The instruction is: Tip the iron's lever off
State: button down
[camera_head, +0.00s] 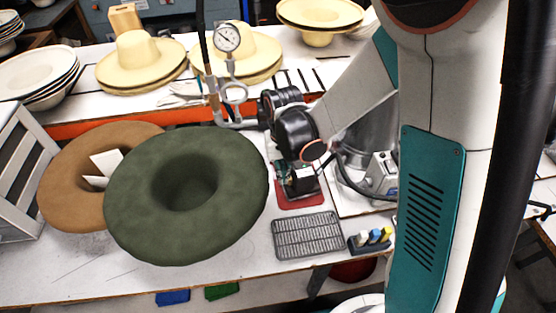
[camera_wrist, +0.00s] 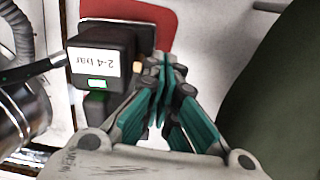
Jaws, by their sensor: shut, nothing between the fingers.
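A black box (camera_wrist: 102,50) stands in the wrist view, with an upside-down white label reading "2-4 bar". The box also shows in the head view (camera_head: 303,181), partly behind my arm. My gripper (camera_wrist: 165,62) is shut and empty, its fingertips just right of the box. I cannot tell whether they touch it. No iron shows clearly as a separate thing.
A red pad (camera_wrist: 135,12) lies by the box. A steel cylinder (camera_wrist: 14,120) stands left in the wrist view. In the head view, a dark green hat (camera_head: 235,185) lies left of my gripper, and a grey grid mat (camera_head: 307,236) and a tool holder (camera_head: 362,245) lie nearer.

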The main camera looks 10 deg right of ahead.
jog(key=shift+f+b, duration=0.65)
jog(key=shift+f, duration=0.2)
jog(key=shift+r, duration=0.1)
jog(key=shift+r+p, duration=2.35)
jog(key=shift+r, duration=1.1)
jog(key=shift+d+r, duration=0.1)
jog(key=shift+r, duration=0.25)
jog(key=s+d+r+t+b, duration=0.2)
jog(key=s+d+r+t, duration=0.5)
jog(key=s+d+r, duration=0.3)
jog(key=shift+w+b+v, duration=0.2)
jog(key=shift+b+v, duration=0.15)
jog(key=shift+v, duration=3)
